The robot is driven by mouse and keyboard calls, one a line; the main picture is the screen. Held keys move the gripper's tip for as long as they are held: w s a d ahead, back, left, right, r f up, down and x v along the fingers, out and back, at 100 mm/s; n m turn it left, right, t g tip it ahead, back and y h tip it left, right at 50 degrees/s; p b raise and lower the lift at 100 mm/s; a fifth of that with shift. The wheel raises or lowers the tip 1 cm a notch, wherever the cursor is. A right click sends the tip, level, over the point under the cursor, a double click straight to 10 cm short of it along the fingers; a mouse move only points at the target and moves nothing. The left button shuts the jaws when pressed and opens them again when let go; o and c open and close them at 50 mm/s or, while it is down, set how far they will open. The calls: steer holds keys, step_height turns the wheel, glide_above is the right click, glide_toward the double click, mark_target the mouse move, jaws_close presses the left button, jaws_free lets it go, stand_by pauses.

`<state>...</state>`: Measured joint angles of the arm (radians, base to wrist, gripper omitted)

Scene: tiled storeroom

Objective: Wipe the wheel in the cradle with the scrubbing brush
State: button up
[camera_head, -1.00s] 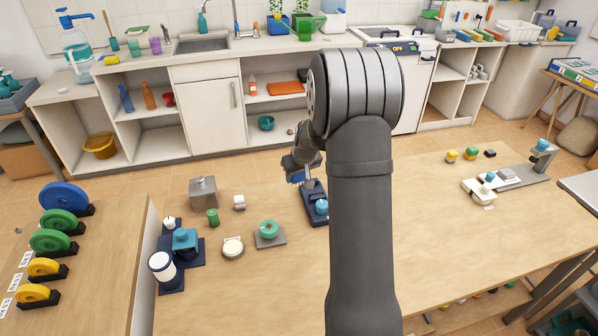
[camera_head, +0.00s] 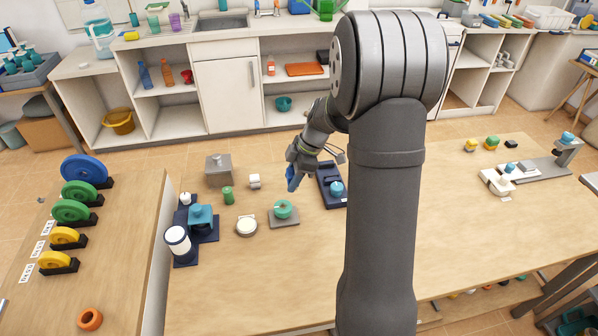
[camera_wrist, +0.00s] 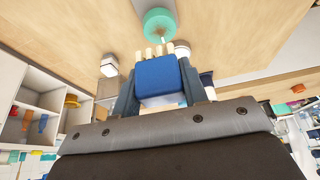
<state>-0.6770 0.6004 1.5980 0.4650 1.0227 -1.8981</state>
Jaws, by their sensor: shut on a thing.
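My gripper (camera_head: 297,168) is shut on the scrubbing brush (camera_head: 292,178), a blue block that also shows between the fingers in the wrist view (camera_wrist: 157,82). Its pale bristles point away from the gripper. A green wheel (camera_head: 283,207) sits on a grey cradle (camera_head: 290,221) on the table. In the wrist view the wheel (camera_wrist: 159,22) is just beyond the bristles; a gap seems to show, but contact is hard to judge. In the head view the brush is behind and slightly right of the wheel, above the table.
A navy stand (camera_head: 326,178) with a light-blue knob is right of the brush. A white round dish (camera_head: 246,226), a green cylinder (camera_head: 228,195) and a grey metal box (camera_head: 218,172) stand to the left. Several coloured wheels stand in black holders on the left table (camera_head: 125,240).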

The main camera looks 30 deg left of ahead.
mark_target(288, 206)
steer(key=shift+s, duration=0.2)
steer(key=shift+f, duration=3.85)
steer(key=shift+s+a+f, duration=0.2)
steer(key=shift+s+a, duration=0.55)
steer(key=shift+a, duration=0.05)
steer(key=shift+c, duration=0.7)
steer(key=shift+s+a, duration=1.3)
steer(key=shift+s, duration=0.05)
steer(key=shift+w+d+r, duration=0.1)
steer(key=shift+w+d, duration=2.05)
steer(key=shift+r, duration=4.05)
